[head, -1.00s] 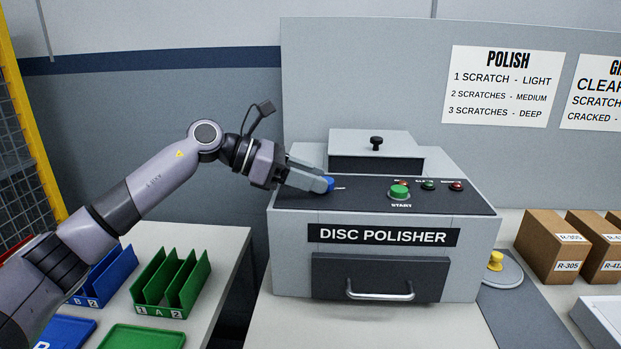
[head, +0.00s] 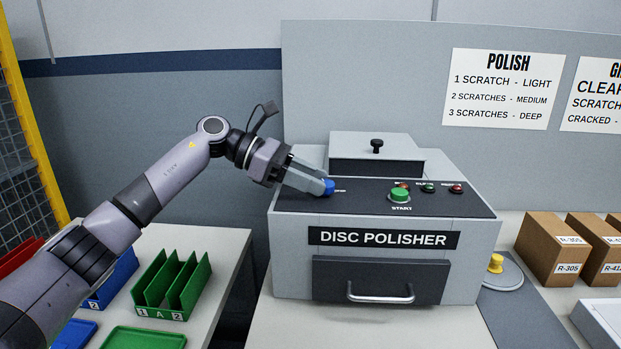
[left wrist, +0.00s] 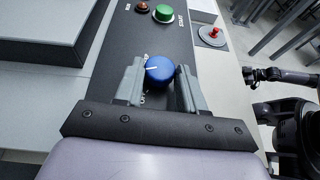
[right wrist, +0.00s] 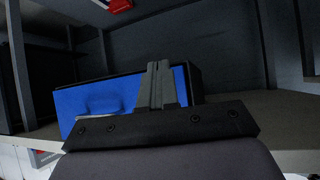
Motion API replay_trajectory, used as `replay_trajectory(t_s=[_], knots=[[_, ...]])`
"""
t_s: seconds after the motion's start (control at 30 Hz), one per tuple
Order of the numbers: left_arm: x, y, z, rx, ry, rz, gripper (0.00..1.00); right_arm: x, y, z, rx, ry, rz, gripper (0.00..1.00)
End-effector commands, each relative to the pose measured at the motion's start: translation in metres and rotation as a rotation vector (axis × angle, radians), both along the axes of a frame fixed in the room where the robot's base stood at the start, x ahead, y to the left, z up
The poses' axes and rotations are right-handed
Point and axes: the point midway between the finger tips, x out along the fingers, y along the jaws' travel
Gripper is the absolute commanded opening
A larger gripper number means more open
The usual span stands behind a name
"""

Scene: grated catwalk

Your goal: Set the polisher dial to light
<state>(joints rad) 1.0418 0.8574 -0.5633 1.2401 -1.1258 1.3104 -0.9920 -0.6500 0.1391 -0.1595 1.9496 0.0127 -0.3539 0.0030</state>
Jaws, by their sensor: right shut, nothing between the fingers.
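The disc polisher (head: 290,232) is a grey machine with a dark sloped top panel. Its blue dial (head: 328,187) sits at the left end of that panel. It also shows in the left wrist view (left wrist: 160,72), with a white pointer line toward the left of that picture. My left gripper (head: 324,184) is at the dial; its fingers (left wrist: 160,80) stand on either side of it, apart, with a narrow gap at the right finger. The dial's markings are mostly hidden. My right gripper (right wrist: 158,85) is shut and empty, in front of a blue bin (right wrist: 98,105).
A green START button (head: 400,195) and small lamps lie right of the dial. A polish sign (head: 503,87) hangs behind, reading 1 scratch light. Green bins (head: 172,285) stand on the left table, cardboard boxes (head: 552,247) at right.

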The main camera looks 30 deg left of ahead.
Motion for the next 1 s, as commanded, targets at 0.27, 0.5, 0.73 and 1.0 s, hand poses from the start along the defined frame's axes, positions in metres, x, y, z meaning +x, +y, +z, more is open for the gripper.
replay_trajectory(t_s=[0.27, 0.5, 0.73, 1.0], knots=[[0.0, 0.0, -0.001, 0.002, 0.001, 0.0, 0.64, 0.0, 0.0, 0.0, 0.0, 0.0, 0.0, 0.0], [-0.004, 0.011, 0.003, 0.001, 0.0, 0.003, 0.64, 0.0, 0.0, -0.004, 0.0, 0.0, 0.0, 0.0], [-0.018, 0.043, 0.018, 0.002, -0.001, 0.004, 0.64, 0.0, 0.0, -0.011, 0.0, 0.0, 0.0, 0.0], [-0.026, 0.061, 0.027, 0.002, 0.001, 0.0, 0.64, 0.0, 0.0, -0.013, -0.001, 0.0, 0.001, 0.0]])
